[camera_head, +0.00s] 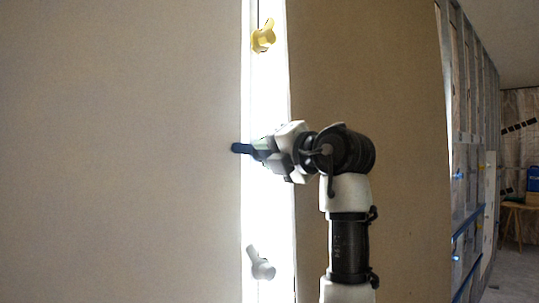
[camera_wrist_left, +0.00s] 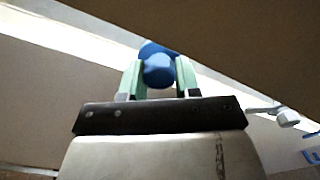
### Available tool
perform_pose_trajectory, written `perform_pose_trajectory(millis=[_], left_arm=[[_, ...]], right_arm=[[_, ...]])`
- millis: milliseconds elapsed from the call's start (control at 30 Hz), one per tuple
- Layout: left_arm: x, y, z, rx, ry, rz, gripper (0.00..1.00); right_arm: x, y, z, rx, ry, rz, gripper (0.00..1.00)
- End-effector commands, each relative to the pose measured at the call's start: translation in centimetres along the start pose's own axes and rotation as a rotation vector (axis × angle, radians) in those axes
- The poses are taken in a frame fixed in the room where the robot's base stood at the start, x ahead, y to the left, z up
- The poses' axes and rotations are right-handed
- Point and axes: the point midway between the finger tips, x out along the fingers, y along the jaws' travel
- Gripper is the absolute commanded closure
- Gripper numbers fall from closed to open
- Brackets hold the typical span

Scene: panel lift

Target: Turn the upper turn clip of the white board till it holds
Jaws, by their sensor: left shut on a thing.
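My left gripper (camera_head: 268,150) is shut on a dark blue turn clip (camera_head: 239,148) at the right edge of the large pale board (camera_head: 120,150). The clip's blue end points left over the board's edge. In the left wrist view, the green fingers of my left gripper (camera_wrist_left: 158,80) sit on both sides of the clip's rounded blue knob (camera_wrist_left: 158,71). The fingers hide part of the clip in the head view. My right gripper is not in view.
A yellow clip (camera_head: 263,37) sits above on the bright white strip (camera_head: 268,215), and a grey clip (camera_head: 262,264) sits below. A brown panel (camera_head: 400,200) stands right of the strip, behind my arm. A metal frame (camera_head: 465,130) stands farther right.

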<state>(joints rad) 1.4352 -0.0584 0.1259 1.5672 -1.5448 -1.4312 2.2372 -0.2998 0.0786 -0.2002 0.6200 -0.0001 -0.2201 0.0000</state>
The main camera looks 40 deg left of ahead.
Motion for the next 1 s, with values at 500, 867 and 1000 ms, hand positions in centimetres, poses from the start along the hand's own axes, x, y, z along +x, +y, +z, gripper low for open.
perform_pose_trajectory(millis=[500, 867, 1000], left_arm=[[0.01, -0.34, -0.1, -0.113, 0.005, -0.006, 0.91], [0.02, -0.37, -0.12, -0.112, 0.006, -0.007, 0.58], [0.01, -0.28, -0.08, -0.113, 0.004, -0.005, 0.57]], right_arm=[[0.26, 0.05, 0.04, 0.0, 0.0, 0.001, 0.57], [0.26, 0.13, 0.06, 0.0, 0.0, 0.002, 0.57], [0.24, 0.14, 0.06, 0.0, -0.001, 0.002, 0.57]])
